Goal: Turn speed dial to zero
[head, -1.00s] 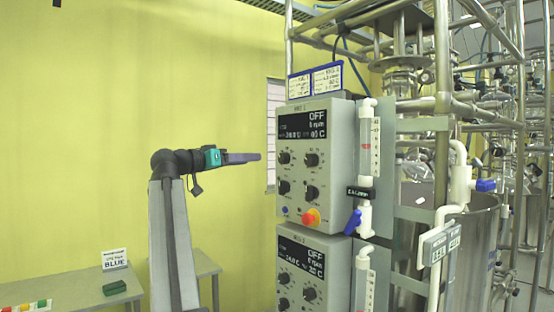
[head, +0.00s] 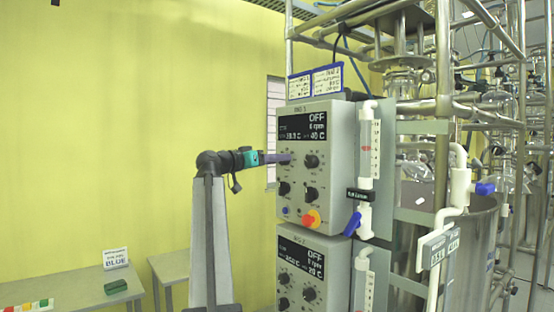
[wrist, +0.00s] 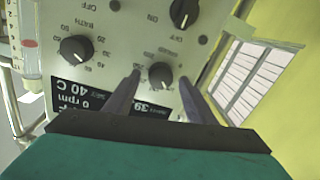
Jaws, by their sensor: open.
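The upper grey control box (head: 345,150) has a dark display reading OFF and 40 C, with several black dials below it. My gripper (head: 287,159) reaches in from the left at its upper-left dial, which it hides in the head view. In the upside-down wrist view, that black dial (wrist: 160,76), ringed by a number scale, sits between the open fingertips of my gripper (wrist: 160,82). It appears to be the speed dial. I cannot tell whether the fingers touch it, and its exact setting is too small to read.
The upper-right dial (head: 312,161) and the lower-left dial (head: 284,187) are close to the fingers. A red-orange knob (head: 311,219) is below. A second control box (head: 310,270) stands underneath. Glass reactors and steel frame fill the right; a table (head: 75,290) stands at lower left.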

